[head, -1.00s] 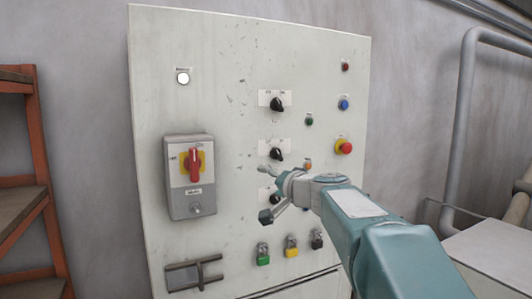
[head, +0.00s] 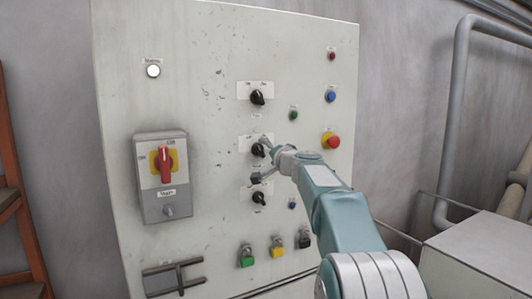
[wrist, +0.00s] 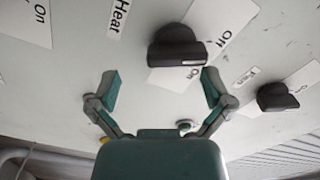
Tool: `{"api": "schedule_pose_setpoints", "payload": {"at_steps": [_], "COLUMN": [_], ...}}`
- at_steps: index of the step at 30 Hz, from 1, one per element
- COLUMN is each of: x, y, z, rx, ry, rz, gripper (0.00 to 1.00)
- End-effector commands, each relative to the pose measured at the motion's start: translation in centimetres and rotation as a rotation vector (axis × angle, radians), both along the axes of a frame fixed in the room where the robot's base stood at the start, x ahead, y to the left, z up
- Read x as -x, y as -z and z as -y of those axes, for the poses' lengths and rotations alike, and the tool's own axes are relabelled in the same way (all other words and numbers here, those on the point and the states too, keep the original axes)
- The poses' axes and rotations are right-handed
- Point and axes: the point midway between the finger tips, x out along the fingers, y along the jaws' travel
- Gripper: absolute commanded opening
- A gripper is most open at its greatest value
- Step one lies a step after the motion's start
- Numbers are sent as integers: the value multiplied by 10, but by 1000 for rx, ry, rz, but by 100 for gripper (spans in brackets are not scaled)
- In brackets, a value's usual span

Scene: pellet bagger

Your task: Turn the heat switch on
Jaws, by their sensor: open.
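My gripper (head: 262,158) is open and empty at the panel face, by the middle black rotary knob (head: 258,150). In the wrist view, a black knob (wrist: 178,47) on a white plate lies just beyond the open fingertips (wrist: 160,85), nearer the right finger. A label that seems to read Heat (wrist: 118,18) is to its left. "Off" is printed on the plate at its upper right. No contact with the knob is clear. Which setting the knob points to is hard to tell.
Other black knobs sit above (head: 257,97) and below (head: 259,198). A red-handled switch box (head: 161,178) sticks out at left. A red stop button (head: 332,141) and a blue button (head: 330,96) are at right. Coloured padlocks (head: 277,247) hang below.

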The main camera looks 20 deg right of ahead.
Motion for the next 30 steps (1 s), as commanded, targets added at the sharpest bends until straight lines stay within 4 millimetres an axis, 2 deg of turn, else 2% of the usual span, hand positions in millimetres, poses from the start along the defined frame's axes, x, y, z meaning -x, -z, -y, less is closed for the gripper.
{"api": "schedule_pose_setpoints", "payload": {"at_steps": [6, 11, 12, 17, 18, 30], "x": [-9, -9, -8, -8, -8, -8], "y": [-2, -1, -1, 0, 0, 0], "z": [-11, -5, -3, 1, 2, 0], "rx": [6, 2, 1, -2, -2, 0], "ry": [-4, -3, -3, -2, -1, 4], "rz": [1, 1, 1, 1, 2, 0], "gripper": [100, 100, 96, 24, 21, 21]}}
